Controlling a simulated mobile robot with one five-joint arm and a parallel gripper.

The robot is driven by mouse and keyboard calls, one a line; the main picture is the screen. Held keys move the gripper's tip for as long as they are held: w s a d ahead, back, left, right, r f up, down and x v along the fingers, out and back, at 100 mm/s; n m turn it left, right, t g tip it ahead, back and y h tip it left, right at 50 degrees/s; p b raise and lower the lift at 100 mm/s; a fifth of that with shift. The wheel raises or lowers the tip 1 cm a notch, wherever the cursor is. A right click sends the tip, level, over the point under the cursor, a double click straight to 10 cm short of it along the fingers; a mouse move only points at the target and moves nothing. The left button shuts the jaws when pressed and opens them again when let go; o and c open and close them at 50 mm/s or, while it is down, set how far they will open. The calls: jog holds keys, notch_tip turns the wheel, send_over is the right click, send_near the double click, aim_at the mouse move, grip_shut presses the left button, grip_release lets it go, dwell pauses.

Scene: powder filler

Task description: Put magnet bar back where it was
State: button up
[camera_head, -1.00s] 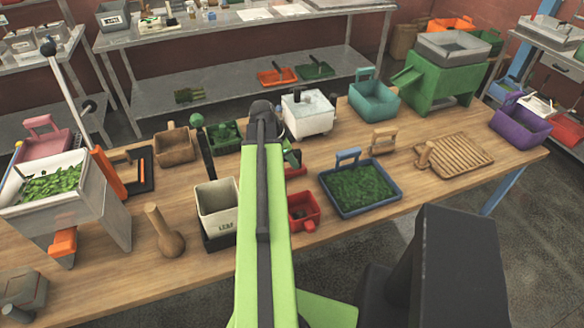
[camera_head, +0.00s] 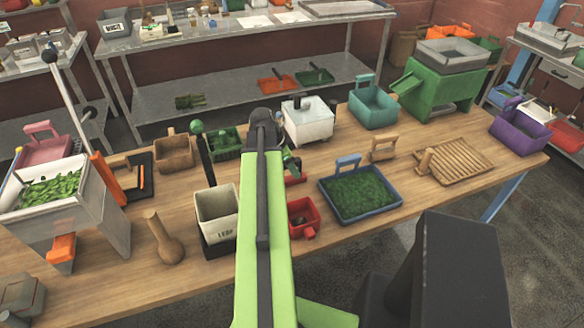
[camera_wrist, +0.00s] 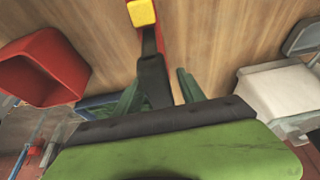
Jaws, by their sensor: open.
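What I take to be the magnet bar (camera_wrist: 153,72), a dark handle with a red part and a yellow end, shows in the wrist view against the wooden table. In the head view, a small red part (camera_head: 295,180) of it shows beside my arm; the rest is hidden. My gripper (camera_wrist: 158,80) is open, with green fingers on either side of the dark handle. I cannot tell whether they touch it. In the head view my gripper (camera_head: 291,162) is mostly hidden behind my arm.
A red bin (camera_head: 303,218) stands close on the near side, a white box (camera_head: 309,120) on the far side. A blue tray of green leaves (camera_head: 360,190) lies to the right; a cream bin (camera_head: 217,215) stands to the left. Bare wood lies around the wooden pestle (camera_head: 163,240).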

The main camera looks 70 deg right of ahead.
jog(key=p+v, duration=1)
jog(key=v, duration=0.2)
jog(key=shift+p, duration=0.3)
jog(key=shift+f, duration=0.1)
